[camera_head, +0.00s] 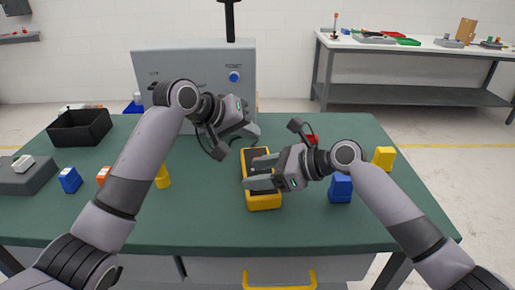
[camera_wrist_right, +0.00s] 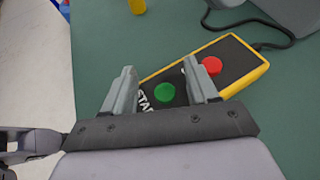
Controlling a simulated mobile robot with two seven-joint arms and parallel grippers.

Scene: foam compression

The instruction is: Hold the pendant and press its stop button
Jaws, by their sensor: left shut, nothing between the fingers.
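The pendant (camera_head: 263,203) is a yellow-edged box with a black face, lying on the green table. In the right wrist view the pendant (camera_wrist_right: 237,62) shows a red button (camera_wrist_right: 211,65) and a green button (camera_wrist_right: 165,92) marked START. My right gripper (camera_head: 263,173) is open above the pendant; in its wrist view the fingertips (camera_wrist_right: 165,78) stand apart on either side of the green button, one near the red button. I cannot tell whether they touch the pendant. My left gripper (camera_head: 253,133) is shut and empty, just beyond the pendant's far end.
A grey control cabinet (camera_head: 205,65) stands at the back. Blue blocks (camera_head: 340,187), a yellow block (camera_head: 384,157), a red block (camera_head: 311,139) and a black bin (camera_head: 80,128) are on the table (camera_head: 200,220). A black cable (camera_wrist_right: 235,20) leaves the pendant.

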